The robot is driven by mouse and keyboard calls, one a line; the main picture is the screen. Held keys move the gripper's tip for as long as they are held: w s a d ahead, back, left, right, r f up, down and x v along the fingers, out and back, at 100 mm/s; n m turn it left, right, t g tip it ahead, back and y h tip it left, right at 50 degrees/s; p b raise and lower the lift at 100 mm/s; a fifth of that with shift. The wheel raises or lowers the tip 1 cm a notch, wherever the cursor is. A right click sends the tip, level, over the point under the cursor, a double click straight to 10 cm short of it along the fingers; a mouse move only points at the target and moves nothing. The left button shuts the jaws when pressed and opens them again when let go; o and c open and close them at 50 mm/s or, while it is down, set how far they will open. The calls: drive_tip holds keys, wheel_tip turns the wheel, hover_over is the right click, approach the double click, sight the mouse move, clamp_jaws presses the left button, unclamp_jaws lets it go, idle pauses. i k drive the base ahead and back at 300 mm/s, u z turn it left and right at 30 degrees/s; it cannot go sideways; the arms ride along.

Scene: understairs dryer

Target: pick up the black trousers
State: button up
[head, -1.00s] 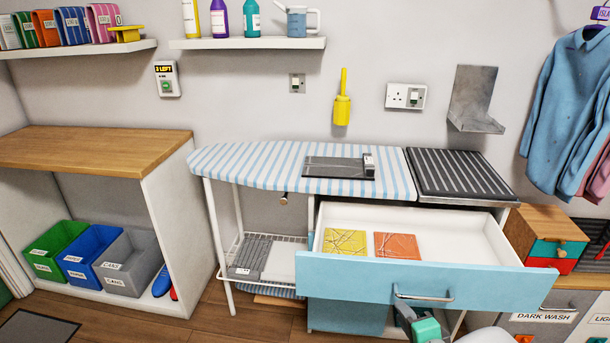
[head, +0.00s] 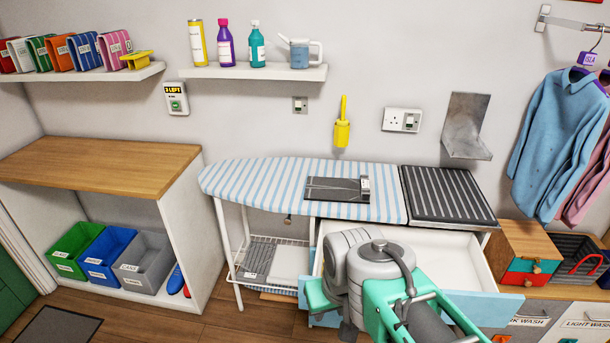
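A dark, flat, folded-looking thing (head: 335,189) lies on the striped ironing board (head: 255,178), with a pale line across it and a small grey piece at its right end. It may be the black trousers; I cannot tell for sure. My gripper (head: 322,298) is in front of the board, over the left part of the open drawer, below and apart from the dark thing in the picture. My own arm covers much of the hand, and the fingertips cannot be made out.
The open drawer (head: 452,247) juts out below the board, its contents hidden by my arm. A ribbed dark panel (head: 446,194) lies right of the board. A small wooden drawer box (head: 527,243) stands farther right. A wire shelf (head: 262,240) below the board holds folded things.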

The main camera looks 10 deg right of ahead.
sight(322, 189)
drive_tip(key=u, duration=0.95)
drive_tip(key=i, duration=0.3)
drive_tip(key=u, duration=1.2)
drive_tip(key=i, duration=1)
drive_tip(key=z, duration=3.55)
